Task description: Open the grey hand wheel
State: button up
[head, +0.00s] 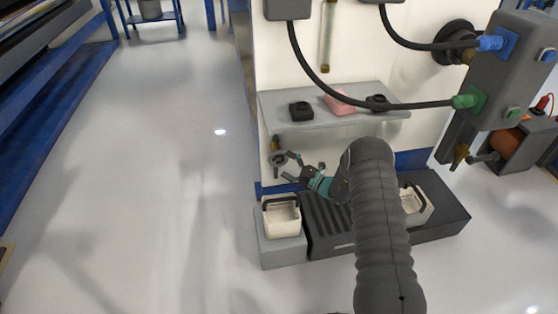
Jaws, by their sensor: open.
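A small grey hand wheel (277,160) shows at the left end of the wall panel, just below a brass fitting under the grey shelf. My gripper (286,167) is open, with its fingers pointing left toward the wheel. The fingertips overlap or lie very close to the wheel's right side in this view. I cannot tell whether they touch it. My dark ribbed arm reaches up from the bottom and hides part of the panel and the platform.
A grey shelf (345,122) with a pink item (340,102) and black items is above. Below are a white basket (282,217) and a dark ribbed platform (328,225). A grey box (505,75) with cables stands right. The floor at left is clear.

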aim_at(280, 160)
jog(key=shift+x, duration=1.7)
jog(key=c, duration=1)
jog(key=n+g+h, duration=0.1)
jog(key=n+h, duration=0.1)
jog(key=n, duration=0.1)
jog(key=shift+w+r+h, duration=0.1)
jog(key=shift+r+h, duration=0.05)
jog(key=shift+h, duration=0.15)
jog(key=shift+n+g+h, duration=0.3)
jog(key=shift+n+h, duration=0.7)
jog(key=shift+h, duration=0.2)
